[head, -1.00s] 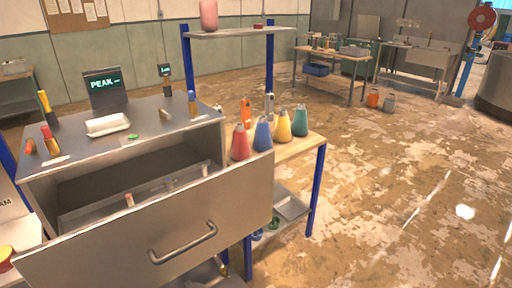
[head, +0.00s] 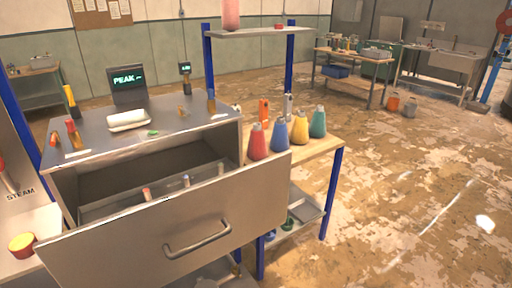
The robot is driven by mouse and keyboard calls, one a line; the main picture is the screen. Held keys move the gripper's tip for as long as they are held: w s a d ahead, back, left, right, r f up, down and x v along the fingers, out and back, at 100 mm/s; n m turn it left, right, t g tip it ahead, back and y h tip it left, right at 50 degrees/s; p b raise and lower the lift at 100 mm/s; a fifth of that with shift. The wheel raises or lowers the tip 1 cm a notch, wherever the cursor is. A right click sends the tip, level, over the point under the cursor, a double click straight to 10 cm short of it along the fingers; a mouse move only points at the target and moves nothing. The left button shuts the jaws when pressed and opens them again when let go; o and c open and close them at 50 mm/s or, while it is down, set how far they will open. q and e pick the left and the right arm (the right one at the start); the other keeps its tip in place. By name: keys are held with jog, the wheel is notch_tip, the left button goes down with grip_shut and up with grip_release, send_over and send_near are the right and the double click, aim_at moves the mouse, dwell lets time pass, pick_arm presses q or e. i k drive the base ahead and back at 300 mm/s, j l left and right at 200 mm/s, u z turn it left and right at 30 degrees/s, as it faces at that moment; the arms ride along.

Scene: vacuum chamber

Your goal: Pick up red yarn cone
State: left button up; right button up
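The red yarn cone (head: 257,143) stands upright on the wooden bench (head: 318,150), at the left end of a row of cones. A blue cone (head: 279,135), a yellow cone (head: 300,128) and a teal cone (head: 317,122) stand to its right. The drawer front hides part of the bench just before the red cone. Neither of my grippers is in view.
A metal cabinet (head: 90,163) has its drawer (head: 180,228) pulled open, jutting out in front of the bench's left part. A shelf (head: 257,33) on blue posts rises behind the cones. The floor (head: 420,190) on the right is clear.

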aim_at(257, 149)
jog(key=l+u, duration=0.1)
jog(key=u, duration=1)
jog(key=i+l+u, duration=0.1)
jog(key=l+u, duration=0.4)
jog(key=l, duration=0.2)
jog(key=l+u, duration=0.45)
jog(key=l, duration=0.2)
jog(key=k+l+u, duration=0.15)
jog(key=l+u, duration=0.35)
jog(key=l, duration=0.15)
